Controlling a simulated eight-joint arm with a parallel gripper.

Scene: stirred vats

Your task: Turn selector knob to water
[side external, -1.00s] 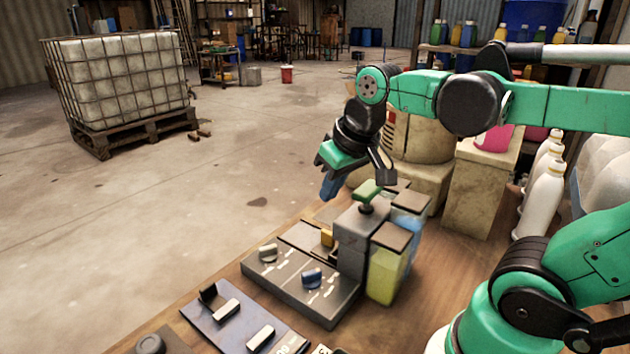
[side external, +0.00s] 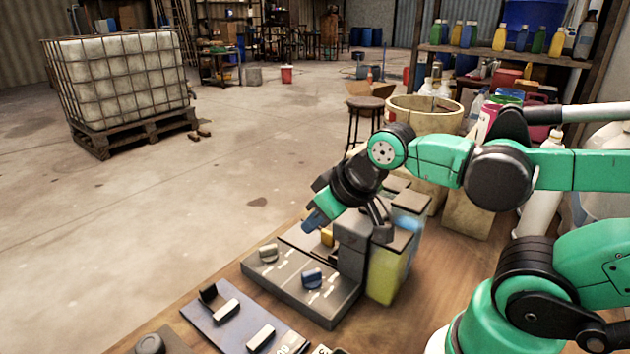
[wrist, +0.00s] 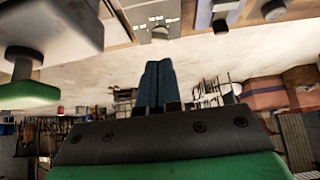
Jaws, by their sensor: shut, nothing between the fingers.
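A grey control panel (side external: 318,310) with white markings lies on the bench. It carries a grey knob (side external: 268,252) at its left and a blue knob (side external: 312,278) at its right. The markings are too small to read, so I cannot tell which setting is water. The grey knob also shows at the top of the wrist view (wrist: 160,32). My gripper (side external: 314,220) is shut and empty, above and behind the panel, apart from both knobs. Its dark blue fingers fill the middle of the wrist view (wrist: 157,85).
A grey block (side external: 353,232) and a yellow-green container (side external: 383,275) stand right of the panel. The block's green handle (wrist: 25,95) shows in the wrist view. A yellow piece (side external: 327,236) sits behind the panel. A dark plate with pale switches (side external: 240,325) lies in front.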

